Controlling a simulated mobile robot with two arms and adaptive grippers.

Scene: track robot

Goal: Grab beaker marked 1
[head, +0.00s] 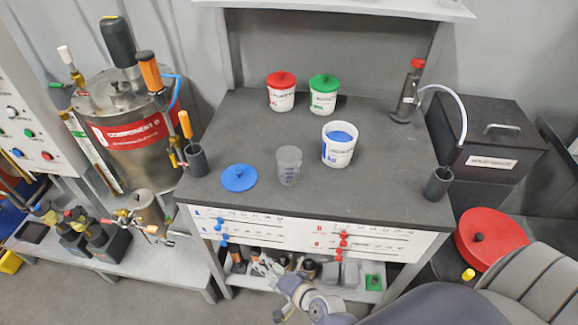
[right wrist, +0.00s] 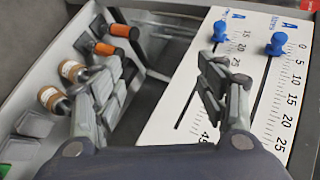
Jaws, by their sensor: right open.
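A clear grey beaker (head: 289,166) stands upright on the dark table top (head: 250,125) in the head view. It has faint markings that I cannot read, so I cannot confirm a 1 on it. My right gripper (right wrist: 158,95) is open and empty in the right wrist view, in front of the table's lower part. Its arm shows at the bottom of the head view, below and well away from the beaker. The beaker is not in the right wrist view. My left gripper is not in view.
A blue lid (head: 239,178) and an open tub of blue material (head: 340,145) flank the beaker. Red-lidded (head: 281,97) and green-lidded (head: 323,102) tubs stand behind. A white slider panel (right wrist: 190,85) and a shelf with orange-handled tools (right wrist: 110,50) are near the right gripper.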

